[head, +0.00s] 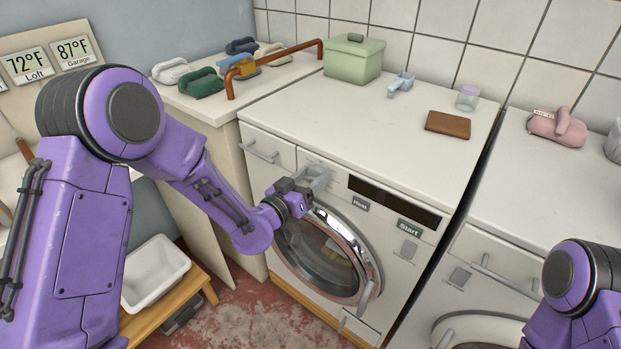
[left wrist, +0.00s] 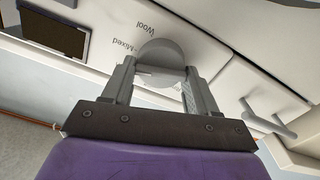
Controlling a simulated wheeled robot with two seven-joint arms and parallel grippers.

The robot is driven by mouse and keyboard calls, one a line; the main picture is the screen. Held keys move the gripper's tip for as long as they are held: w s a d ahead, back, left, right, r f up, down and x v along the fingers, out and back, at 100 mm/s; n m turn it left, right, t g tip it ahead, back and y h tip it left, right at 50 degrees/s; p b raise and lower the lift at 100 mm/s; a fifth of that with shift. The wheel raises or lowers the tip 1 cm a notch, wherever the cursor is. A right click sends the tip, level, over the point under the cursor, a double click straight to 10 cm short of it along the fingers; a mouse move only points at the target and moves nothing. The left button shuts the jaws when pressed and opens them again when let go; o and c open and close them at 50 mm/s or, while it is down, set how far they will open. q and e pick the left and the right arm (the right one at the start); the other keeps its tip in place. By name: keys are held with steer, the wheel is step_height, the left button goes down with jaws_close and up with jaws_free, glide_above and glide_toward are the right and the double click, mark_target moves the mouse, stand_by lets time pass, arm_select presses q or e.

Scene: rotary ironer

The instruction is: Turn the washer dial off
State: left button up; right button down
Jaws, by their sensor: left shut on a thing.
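The washer (head: 345,225) is a white front-loader with a round chrome-rimmed door. My left gripper (head: 318,177) is at the upper left of its front panel. In the left wrist view my left gripper (left wrist: 160,75) has its two fingers on either side of the grey round dial (left wrist: 160,52), shut on it. The labels "Wool" and "Mixed" show on the panel beside the dial; the rest of the dial's markings are hidden or out of view. In the head view the fingers largely cover the dial. My right gripper is out of view; only part of its arm shows at lower right.
A dark display (head: 393,202) and a "Start" button (head: 409,228) are right of the dial. A drawer handle (head: 258,152) juts out to its left. A green box (head: 352,58), brown wallet-like item (head: 448,124) and glass jar (head: 467,98) stand on top. A white basin (head: 155,272) sits lower left.

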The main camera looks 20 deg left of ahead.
arm_select(q)
steer(key=n, duration=0.3)
steer(key=shift+a+n, duration=0.1)
steer(key=shift+n, duration=0.3)
steer(key=n, duration=0.3)
steer(key=shift+a+f+n+p, duration=0.1)
steer(key=shift+f+n+p, duration=0.05)
steer(key=shift+n+p, duration=0.15)
steer(key=n, duration=0.3)
steer(key=shift+n, duration=0.3)
steer(key=shift+w+f+n, duration=0.1)
steer(key=shift+f+n, duration=0.05)
steer(key=shift+n, duration=1.55)
steer(key=o, duration=1)
